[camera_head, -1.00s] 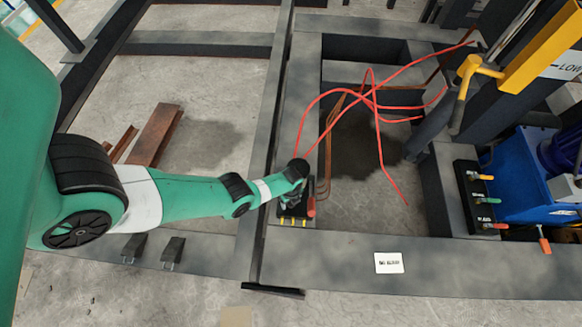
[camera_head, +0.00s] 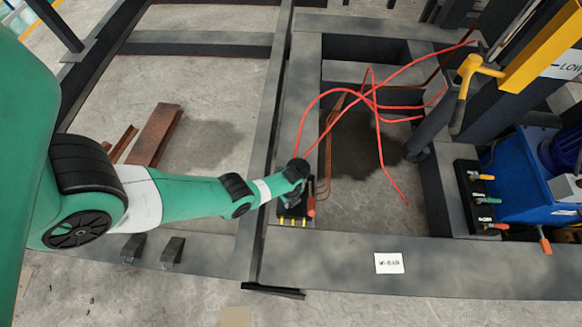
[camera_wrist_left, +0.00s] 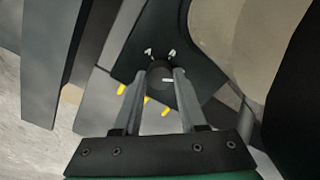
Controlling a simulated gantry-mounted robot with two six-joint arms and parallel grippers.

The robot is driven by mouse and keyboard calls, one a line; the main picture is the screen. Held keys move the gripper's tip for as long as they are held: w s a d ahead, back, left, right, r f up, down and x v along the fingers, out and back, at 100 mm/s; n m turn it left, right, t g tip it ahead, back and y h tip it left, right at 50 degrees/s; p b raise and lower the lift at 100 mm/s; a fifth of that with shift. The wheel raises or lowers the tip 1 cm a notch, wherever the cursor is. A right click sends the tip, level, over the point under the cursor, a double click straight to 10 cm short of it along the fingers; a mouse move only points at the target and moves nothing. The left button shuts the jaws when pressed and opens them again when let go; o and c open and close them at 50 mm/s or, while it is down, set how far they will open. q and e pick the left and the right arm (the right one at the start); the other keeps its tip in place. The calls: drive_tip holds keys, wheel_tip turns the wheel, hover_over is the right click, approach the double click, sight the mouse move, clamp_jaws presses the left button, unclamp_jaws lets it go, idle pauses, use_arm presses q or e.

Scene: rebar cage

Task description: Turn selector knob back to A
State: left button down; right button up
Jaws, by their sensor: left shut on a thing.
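The selector knob (camera_wrist_left: 160,74) is a dark round knob with a small white mark, seen between my left gripper's fingers in the left wrist view. It sits on a dark panel (camera_wrist_left: 195,62) with small white marks above it and yellow parts below. My left gripper (camera_wrist_left: 158,88) is shut on the knob. In the head view my left gripper (camera_head: 295,190) reaches down onto the dark panel (camera_head: 292,213), which stands on the grey frame. The gripper and wrist hide the knob there. The marks are too small to read. My right gripper is not in view.
An orange-red handle (camera_head: 311,205) stands at the panel's right side. Red hoses (camera_head: 375,100) loop over the frame opening. A white label (camera_head: 389,263) lies on the front beam (camera_head: 450,262). A valve block (camera_head: 478,200) and blue unit (camera_head: 520,180) stand at the right.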

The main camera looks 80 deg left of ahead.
use_arm(q)
drive_tip(key=n, duration=1.7)
drive_tip(key=shift+n, duration=0.4)
drive_tip(key=n, duration=0.6)
idle(0.4)
drive_tip(key=shift+c, duration=2.3)
unclamp_jaws()
